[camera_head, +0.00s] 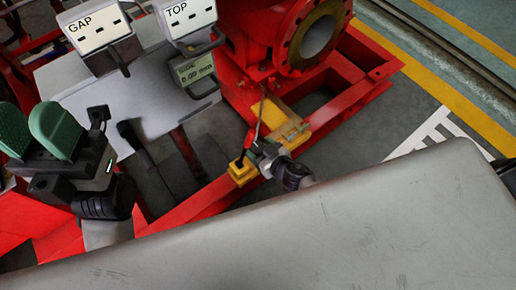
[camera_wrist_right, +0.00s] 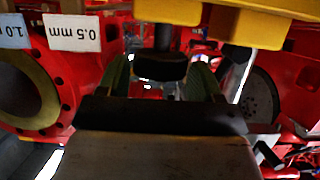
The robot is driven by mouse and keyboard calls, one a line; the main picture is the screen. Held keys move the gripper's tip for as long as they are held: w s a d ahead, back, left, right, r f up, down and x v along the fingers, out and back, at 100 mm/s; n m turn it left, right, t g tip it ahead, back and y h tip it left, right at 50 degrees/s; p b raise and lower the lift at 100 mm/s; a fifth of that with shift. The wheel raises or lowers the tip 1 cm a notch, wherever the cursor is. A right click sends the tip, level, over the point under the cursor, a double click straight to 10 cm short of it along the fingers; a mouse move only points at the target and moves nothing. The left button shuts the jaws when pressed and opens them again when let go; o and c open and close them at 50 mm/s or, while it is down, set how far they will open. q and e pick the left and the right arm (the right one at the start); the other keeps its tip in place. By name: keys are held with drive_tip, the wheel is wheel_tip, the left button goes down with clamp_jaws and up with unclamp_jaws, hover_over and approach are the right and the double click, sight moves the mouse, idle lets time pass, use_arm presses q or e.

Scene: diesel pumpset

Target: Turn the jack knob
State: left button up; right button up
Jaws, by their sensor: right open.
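In the right wrist view, a black knob (camera_wrist_right: 158,68) sits under a yellow bracket (camera_wrist_right: 260,28), between the two green fingers of my right gripper (camera_wrist_right: 162,80). The fingers are apart; whether they touch the knob I cannot tell. In the head view my right gripper (camera_head: 262,152) is small and dark, beside a yellow block (camera_head: 242,174) on the red frame; the knob is not clear there. My left gripper (camera_head: 36,130) is raised at the left, with its green fingers apart and nothing seen between them.
The red frame (camera_head: 190,212) carries a red pump with a brass-rimmed flange (camera_head: 290,40). GAP (camera_head: 100,28) and TOP (camera_head: 187,14) readouts stand behind, with a SIDE readout (camera_head: 194,70) at 0.00 mm. A large grey surface (camera_head: 330,225) fills the front. Floor at right is clear.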

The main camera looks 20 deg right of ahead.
drive_tip(key=shift+x, duration=0.8)
drive_tip(key=c, duration=0.6)
